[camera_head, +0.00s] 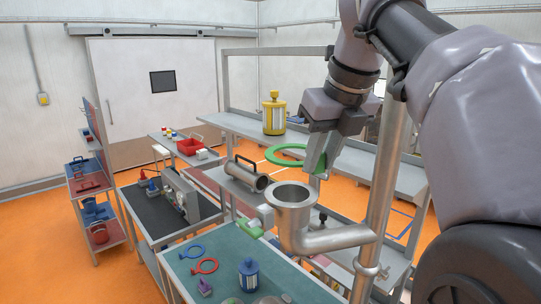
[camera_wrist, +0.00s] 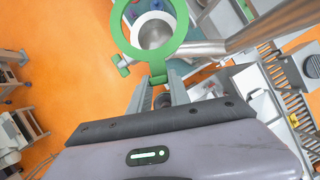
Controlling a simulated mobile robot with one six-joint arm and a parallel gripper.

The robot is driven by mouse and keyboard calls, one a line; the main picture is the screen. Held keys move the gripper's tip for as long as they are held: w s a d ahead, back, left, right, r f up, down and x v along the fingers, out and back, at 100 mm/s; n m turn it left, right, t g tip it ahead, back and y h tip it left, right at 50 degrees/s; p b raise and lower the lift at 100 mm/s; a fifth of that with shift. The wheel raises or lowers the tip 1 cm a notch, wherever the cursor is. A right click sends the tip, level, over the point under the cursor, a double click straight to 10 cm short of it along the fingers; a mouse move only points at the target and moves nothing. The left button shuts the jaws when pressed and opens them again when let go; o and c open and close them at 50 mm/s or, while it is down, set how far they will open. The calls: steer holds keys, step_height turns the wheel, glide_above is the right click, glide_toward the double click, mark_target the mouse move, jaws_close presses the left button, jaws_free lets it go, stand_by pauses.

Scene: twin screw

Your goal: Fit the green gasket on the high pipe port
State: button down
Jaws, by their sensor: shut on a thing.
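The green gasket (camera_head: 270,157) is a flat ring with a small tab. My gripper (camera_head: 318,168) is shut on the tab and holds the ring out to the left, in the air. The high pipe port (camera_head: 291,190) is an upward-facing round metal flange on a bent steel pipe. In the head view the gasket appears above and behind the port, apart from it. In the wrist view the gasket (camera_wrist: 152,57) extends beyond my gripper (camera_wrist: 158,77), and the port (camera_wrist: 153,38) shows through the ring. The exact height gap cannot be told.
A vertical steel pipe (camera_head: 387,165) stands right of the port, close to my arm. A green-topped bench (camera_head: 225,270) below holds blue and red rings and a blue canister (camera_head: 248,274). A yellow canister (camera_head: 274,115) stands on the shelf behind. A metal cylinder (camera_head: 247,174) lies behind left.

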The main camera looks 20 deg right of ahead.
steer(key=shift+s+f, duration=0.1)
steer(key=shift+f, duration=0.4)
steer(key=f+b, duration=0.5)
steer(key=w+f+b, duration=0.1)
steer(key=f+b, duration=0.1)
steer(key=f, duration=0.1)
steer(key=shift+f+b, duration=0.25)
steer(key=shift+b, duration=0.1)
steer(key=c, duration=1.1)
jaws_free()
